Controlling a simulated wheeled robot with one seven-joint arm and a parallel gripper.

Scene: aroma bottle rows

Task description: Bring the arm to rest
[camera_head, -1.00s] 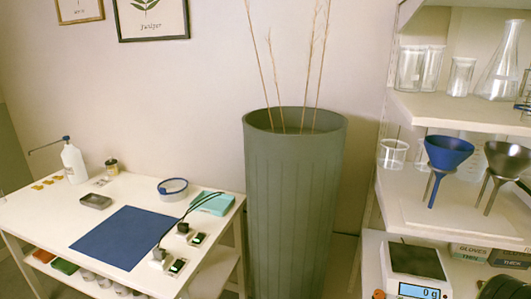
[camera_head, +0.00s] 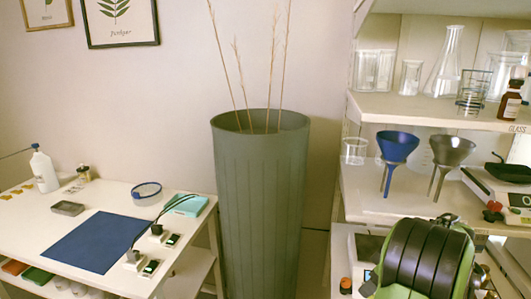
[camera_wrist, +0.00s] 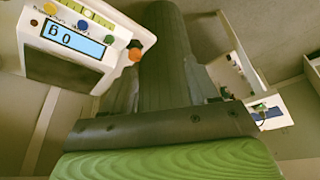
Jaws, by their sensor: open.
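My arm, green with black bands, rises at the bottom right of the head view (camera_head: 425,262). It is in front of the lower shelf and covers most of the scale there. In the wrist view, a dark bar with screws and a green part of my gripper (camera_wrist: 165,150) fill the bottom edge. The fingertips do not show clearly, and nothing is seen held. The scale (camera_wrist: 70,45) shows upside down at the top left of the wrist view, with a lit display, apart from the gripper.
A tall green planter (camera_head: 260,200) stands in the middle. A blue funnel (camera_head: 398,147), a grey funnel (camera_head: 450,150) and a device with a black top (camera_head: 512,176) are on the right shelf, glassware above. The left table holds a blue mat (camera_head: 95,240) and several small items.

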